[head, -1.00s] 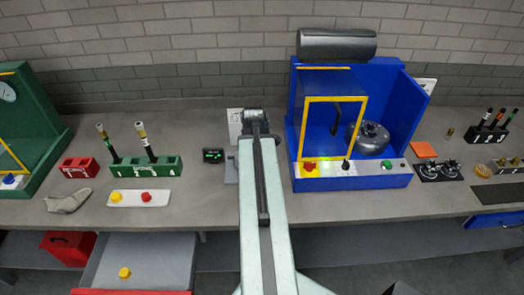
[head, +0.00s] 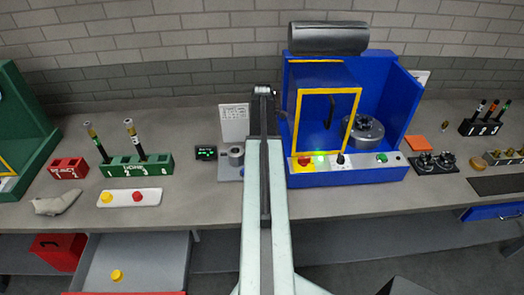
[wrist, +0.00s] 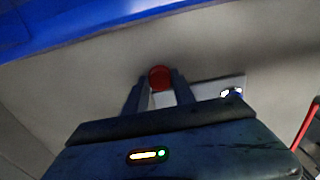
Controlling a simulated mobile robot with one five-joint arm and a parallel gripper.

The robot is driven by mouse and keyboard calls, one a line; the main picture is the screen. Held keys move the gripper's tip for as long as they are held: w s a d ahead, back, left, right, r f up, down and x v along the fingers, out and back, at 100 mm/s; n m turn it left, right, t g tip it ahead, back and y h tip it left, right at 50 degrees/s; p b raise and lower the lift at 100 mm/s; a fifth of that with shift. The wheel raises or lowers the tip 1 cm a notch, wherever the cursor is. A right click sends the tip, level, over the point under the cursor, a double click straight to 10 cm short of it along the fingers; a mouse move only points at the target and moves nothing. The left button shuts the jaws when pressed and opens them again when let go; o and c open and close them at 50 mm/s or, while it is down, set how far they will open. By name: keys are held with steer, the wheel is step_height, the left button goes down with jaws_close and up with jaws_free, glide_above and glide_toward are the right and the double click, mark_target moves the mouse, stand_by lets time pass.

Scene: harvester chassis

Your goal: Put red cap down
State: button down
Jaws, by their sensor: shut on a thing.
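In the wrist view my gripper (wrist: 160,84) is shut on a red cap (wrist: 159,77), which shows as a red disc between the fingertips. A pale plate (wrist: 211,90) lies beyond the fingers, partly hidden by them; whether the cap touches anything cannot be told. In the head view my arm reaches forward over the bench and the gripper itself does not show clearly. Another red cap (head: 137,197) sits on a white tray (head: 121,198) at the left, beside a yellow cap (head: 107,197).
A blue machine (head: 397,90) with a yellow-framed door stands right of my arm. A grey stand with a small cylinder (head: 236,155) and a black display (head: 205,152) are to its left. A green rack (head: 150,165) holds tubes. An open drawer (head: 140,262) holds a yellow cap.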

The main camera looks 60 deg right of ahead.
step_height(320, 180, down, 2)
steer(key=shift+f+b, duration=0.25)
steer(key=shift+b, duration=0.25)
steer(key=shift+r, duration=0.25)
steer(key=shift+f, duration=0.15)
steer(key=c, duration=1)
jaws_free()
steer(key=shift+c, duration=0.2)
step_height(320, 180, up, 12)
steer(key=p, duration=1.2)
steer(key=shift+a, duration=0.1)
